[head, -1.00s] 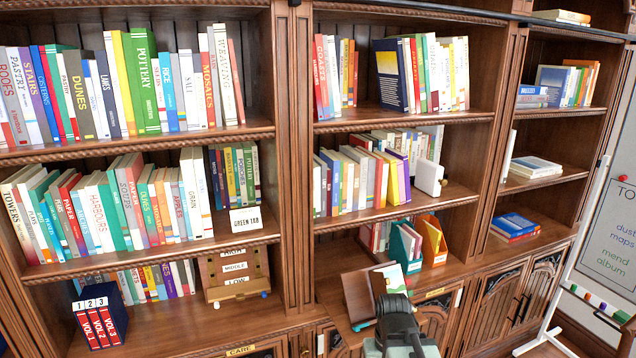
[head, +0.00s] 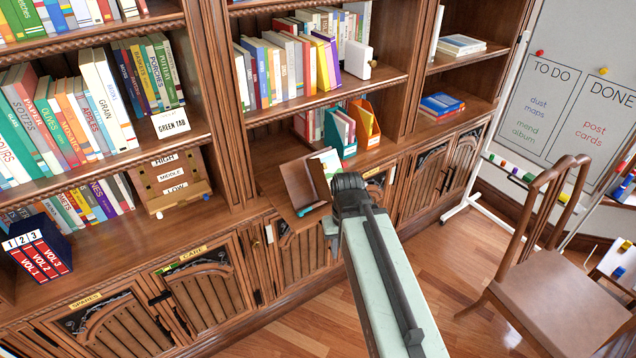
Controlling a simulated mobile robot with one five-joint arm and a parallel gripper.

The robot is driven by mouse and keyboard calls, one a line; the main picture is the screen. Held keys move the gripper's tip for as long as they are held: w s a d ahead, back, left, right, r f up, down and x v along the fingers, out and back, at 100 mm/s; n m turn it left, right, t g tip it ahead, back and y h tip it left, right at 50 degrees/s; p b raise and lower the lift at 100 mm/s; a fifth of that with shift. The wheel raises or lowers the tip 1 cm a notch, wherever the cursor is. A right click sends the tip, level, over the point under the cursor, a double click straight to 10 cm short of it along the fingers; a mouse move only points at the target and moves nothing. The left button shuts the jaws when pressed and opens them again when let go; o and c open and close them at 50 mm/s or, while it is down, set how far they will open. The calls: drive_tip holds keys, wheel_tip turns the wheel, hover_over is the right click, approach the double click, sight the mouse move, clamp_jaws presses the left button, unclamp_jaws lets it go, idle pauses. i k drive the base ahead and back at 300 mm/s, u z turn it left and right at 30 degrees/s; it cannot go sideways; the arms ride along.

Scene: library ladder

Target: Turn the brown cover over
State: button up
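A brown cover (head: 297,186) stands tilted on the pull-out ledge at the front of the middle bookcase. A thin cream piece (head: 329,160) shows just right of it, partly hidden; I cannot tell whether they are joined. A small teal item (head: 311,209) lies at the cover's lower edge. My gripper (head: 347,186) appears as a dark end close to the right of the cover and overlaps this area in the picture. Its fingers are hidden behind its own body, so contact with the cover cannot be told.
Orange and teal file holders (head: 364,124) stand on the shelf behind. A wooden block marked High, Middle, Low (head: 172,180) and a red volume set (head: 40,252) are at left. A wooden chair (head: 548,300) and a whiteboard (head: 575,110) are at right. Floor between is clear.

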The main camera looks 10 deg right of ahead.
sight(317, 168)
drive_tip(key=u, duration=2.5)
drive_tip(key=k, duration=1.1)
drive_tip(key=z, duration=1)
drive_tip(key=i, duration=1)
drive_tip(key=u, duration=0.05)
